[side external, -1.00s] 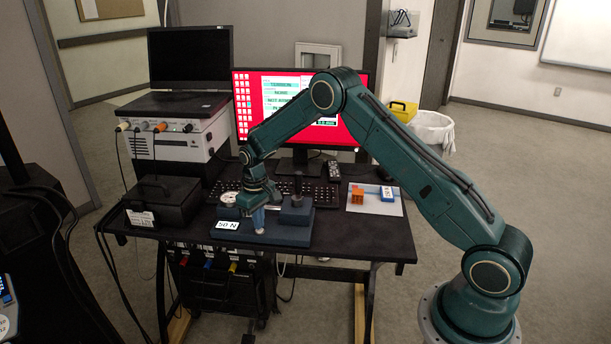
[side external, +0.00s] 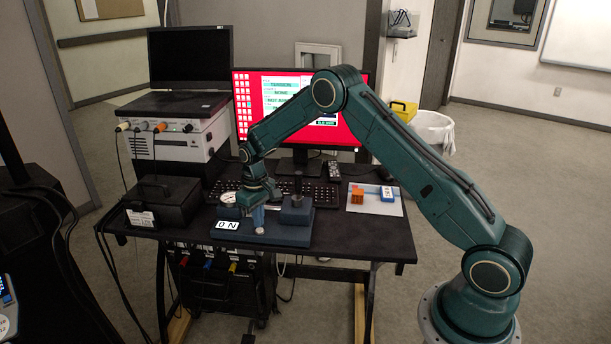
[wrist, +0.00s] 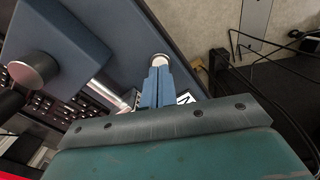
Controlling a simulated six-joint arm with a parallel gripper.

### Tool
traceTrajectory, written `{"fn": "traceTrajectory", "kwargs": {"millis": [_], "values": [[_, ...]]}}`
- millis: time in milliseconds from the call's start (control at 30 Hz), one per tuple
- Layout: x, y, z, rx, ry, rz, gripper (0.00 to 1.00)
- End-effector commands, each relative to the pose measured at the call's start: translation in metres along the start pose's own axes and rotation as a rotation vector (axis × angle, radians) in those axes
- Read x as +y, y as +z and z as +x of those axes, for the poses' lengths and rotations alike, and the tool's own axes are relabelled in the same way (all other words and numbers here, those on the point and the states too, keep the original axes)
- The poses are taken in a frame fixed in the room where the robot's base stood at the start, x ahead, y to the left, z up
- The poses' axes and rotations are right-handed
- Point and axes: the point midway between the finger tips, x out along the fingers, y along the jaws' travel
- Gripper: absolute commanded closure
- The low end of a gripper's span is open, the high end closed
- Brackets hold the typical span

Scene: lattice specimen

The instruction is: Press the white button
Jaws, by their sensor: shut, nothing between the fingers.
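The white button (wrist: 161,60) shows in the wrist view as a pale round piece just beyond my fingertips. In the side view a small pale piece shows under the fingertips. I cannot tell whether the fingers touch the button. A white display (side external: 227,225) on the fixture's left reads "0 N".
A round gauge (side external: 228,198) and a keyboard (side external: 322,194) lie behind. A black box (side external: 163,201) stands left. A pale mat (side external: 374,209) holds small orange and blue items. The monitor (side external: 350,90) is red.

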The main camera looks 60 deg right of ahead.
Motion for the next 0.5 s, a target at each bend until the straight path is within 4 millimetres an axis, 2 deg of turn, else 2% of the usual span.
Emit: {"fn": "traceTrajectory", "kwargs": {"millis": [300, 500], "values": [[0.0, 0.0, -0.023, 0.002, 0.0, 0.0, 1.0], [0.0, 0.0, -0.028, 0.001, 0.0, 0.0, 1.0]]}}
